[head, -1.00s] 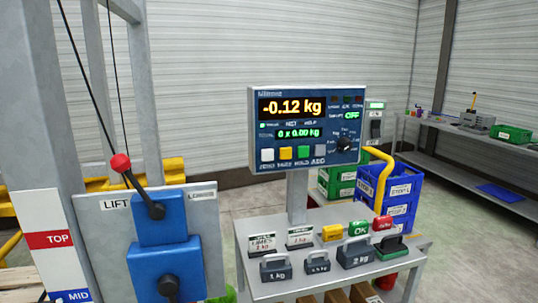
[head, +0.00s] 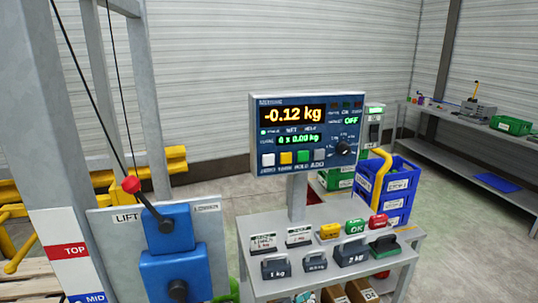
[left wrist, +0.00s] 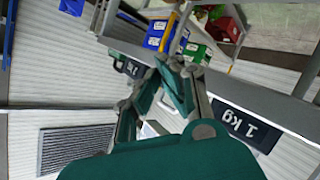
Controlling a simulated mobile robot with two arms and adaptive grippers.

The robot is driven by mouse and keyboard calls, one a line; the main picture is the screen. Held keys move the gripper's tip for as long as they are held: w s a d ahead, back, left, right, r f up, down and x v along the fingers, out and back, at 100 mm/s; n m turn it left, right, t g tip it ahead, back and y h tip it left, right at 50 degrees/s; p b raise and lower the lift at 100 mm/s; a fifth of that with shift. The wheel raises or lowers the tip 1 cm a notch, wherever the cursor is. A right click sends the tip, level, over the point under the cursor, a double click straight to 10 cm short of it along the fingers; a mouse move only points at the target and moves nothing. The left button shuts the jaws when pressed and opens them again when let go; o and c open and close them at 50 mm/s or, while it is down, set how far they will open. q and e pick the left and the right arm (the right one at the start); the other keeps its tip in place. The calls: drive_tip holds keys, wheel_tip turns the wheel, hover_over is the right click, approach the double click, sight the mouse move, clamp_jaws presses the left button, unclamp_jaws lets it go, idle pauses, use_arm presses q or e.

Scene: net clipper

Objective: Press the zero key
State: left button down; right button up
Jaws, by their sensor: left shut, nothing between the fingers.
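The scale display (head: 307,134) stands on a post and reads -0.12 kg, with 0 x 0.00 kg in green below. The zero key (head: 268,160) is the white key at the left end of its bottom row, beside a yellow, a green and a grey key. My left gripper (left wrist: 176,64) shows only in the left wrist view, shut and empty, with teal and grey fingers. Neither gripper shows in the head view, and the zero key cannot be made out in the wrist view.
Under the display, a metal table (head: 300,222) holds several weights, including a 1 kg weight (head: 276,268). A lift panel with a red-knobbed lever (head: 131,186) stands left. Blue crates (head: 399,185) stand behind the table. A shelf (head: 470,135) is at far right.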

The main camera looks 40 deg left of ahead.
sight(268, 160)
use_arm(q)
drive_tip(key=w+a+r+n+t+y, duration=0.2)
drive_tip(key=a+r+n, duration=0.2)
drive_tip(key=r, duration=0.6)
drive_tip(key=w+a+r+n+t+y+p, duration=0.1)
drive_tip(key=w+a+r+n+t+y, duration=0.1)
drive_tip(key=r, duration=0.8)
drive_tip(key=w+a+r+n+t+y+p, duration=0.1)
drive_tip(key=w+a+r+n+t+y, duration=0.1)
drive_tip(key=a+r+n, duration=0.4)
wheel_tip(268, 160, up, 5)
drive_tip(key=shift+w+a+r+t+y, duration=0.1)
drive_tip(key=shift+w+a+t+y, duration=0.3)
drive_tip(key=shift+y, duration=0.7)
drive_tip(key=shift+s+a, duration=0.1)
drive_tip(key=shift+a, duration=0.05)
drive_tip(key=w+a+b, duration=0.4)
drive_tip(key=w+a, duration=0.1)
drive_tip(key=a, duration=0.1)
drive_tip(key=shift+w+a+b, duration=0.3)
drive_tip(key=shift+w+b, duration=0.05)
drive_tip(key=shift+w+a, duration=0.25)
drive_tip(key=shift+a, duration=0.05)
